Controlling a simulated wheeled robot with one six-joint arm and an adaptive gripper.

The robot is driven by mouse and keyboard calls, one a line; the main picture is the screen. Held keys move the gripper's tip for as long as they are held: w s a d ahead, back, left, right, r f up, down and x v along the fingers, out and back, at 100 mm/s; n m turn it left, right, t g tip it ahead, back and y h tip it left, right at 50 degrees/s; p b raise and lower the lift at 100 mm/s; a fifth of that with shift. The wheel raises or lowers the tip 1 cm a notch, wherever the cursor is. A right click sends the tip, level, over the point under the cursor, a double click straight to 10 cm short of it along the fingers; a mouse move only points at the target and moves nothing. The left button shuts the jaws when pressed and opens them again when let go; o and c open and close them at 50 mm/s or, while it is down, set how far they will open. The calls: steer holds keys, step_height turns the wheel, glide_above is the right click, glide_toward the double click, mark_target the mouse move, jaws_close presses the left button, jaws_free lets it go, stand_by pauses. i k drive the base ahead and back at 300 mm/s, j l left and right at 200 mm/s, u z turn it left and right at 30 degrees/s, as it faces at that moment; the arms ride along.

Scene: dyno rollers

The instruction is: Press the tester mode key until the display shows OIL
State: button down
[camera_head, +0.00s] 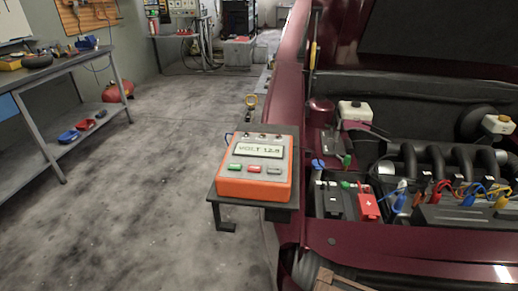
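The tester (257,189) is an orange box with a grey face, resting on a dark bracket shelf at the edge of the red car's engine bay. Its display (259,150) reads "VOLT 12.8", though the digits are small. Below the display are three keys: a green key (235,168), a red key (254,169) and a grey key (274,171). Any labels on the keys are too small to read, so I cannot tell which is the mode key. My gripper is not in view.
The open engine bay holds a battery with a red clamp (368,205) and several coloured leads. A workbench (60,65) stands at the left. The concrete floor (150,190) between bench and car is clear. A red fender (290,90) runs behind the tester.

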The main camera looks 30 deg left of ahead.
mark_target(274, 171)
steer(key=k+l+u, duration=0.1)
steer(key=u, duration=0.3)
steer(key=k+u, duration=0.2)
steer(key=u, duration=0.2)
steer(key=k+u, duration=0.2)
steer(key=u, duration=0.2)
